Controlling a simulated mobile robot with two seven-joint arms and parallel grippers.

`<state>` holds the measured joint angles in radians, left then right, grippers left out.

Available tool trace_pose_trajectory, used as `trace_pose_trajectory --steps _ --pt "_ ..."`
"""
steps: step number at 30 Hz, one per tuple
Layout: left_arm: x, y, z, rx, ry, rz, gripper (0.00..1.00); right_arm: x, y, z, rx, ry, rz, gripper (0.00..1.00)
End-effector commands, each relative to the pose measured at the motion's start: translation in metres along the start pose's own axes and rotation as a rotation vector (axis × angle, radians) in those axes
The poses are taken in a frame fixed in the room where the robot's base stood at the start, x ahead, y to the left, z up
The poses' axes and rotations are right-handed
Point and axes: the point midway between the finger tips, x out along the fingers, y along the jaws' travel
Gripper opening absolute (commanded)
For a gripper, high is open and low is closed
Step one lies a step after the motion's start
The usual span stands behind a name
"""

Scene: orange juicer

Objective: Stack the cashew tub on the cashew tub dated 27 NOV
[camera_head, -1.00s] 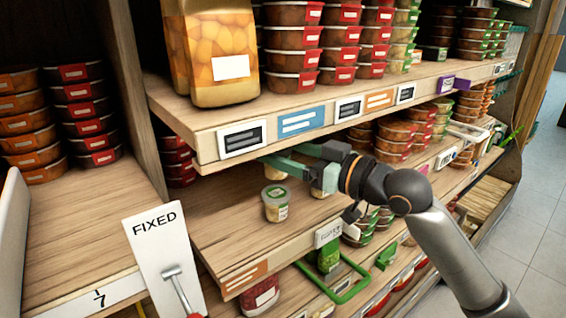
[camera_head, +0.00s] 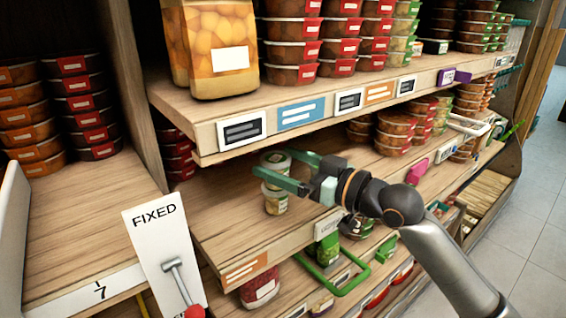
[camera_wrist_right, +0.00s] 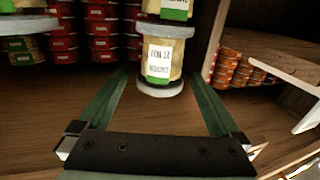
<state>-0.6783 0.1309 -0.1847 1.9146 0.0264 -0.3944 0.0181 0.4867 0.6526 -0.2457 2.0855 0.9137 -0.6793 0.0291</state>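My right gripper (camera_head: 262,166) comes in from the right under the upper shelf. Its two green fingers are spread apart, one at the near side and one at the far side of a pale cashew tub (camera_head: 275,158). Another pale tub (camera_head: 276,204) shows below the near finger. Whether the upper tub rests on the lower one or stands behind it, I cannot tell. In the right wrist view, a tub reading 27 NOV (camera_wrist_right: 160,58) appears upside down ahead between the open fingers (camera_wrist_right: 160,80). Another tub (camera_wrist_right: 172,8) adjoins it at the top edge. My left gripper is out of view.
The upper shelf (camera_head: 200,110) hangs close above my gripper. Red tub stacks (camera_head: 178,155) stand behind left; bare shelf (camera_head: 225,220) lies front left. A FIXED sign (camera_head: 160,240) stands front left.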

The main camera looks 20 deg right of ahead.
Motion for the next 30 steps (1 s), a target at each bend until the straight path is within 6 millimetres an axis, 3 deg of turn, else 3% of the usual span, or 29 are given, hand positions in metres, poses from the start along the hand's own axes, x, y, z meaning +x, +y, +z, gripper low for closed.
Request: trace_pose_trajectory --steps 11,24,30 --pt "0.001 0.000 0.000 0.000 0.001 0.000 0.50 -0.007 0.001 -0.002 -0.001 -0.001 0.002 1.00" --pt "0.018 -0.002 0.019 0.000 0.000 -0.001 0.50 -0.088 0.000 0.002 -0.003 -0.006 0.002 1.00" --pt "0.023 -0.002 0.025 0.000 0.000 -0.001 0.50 -0.109 0.001 -0.001 0.001 -0.001 0.003 1.00"
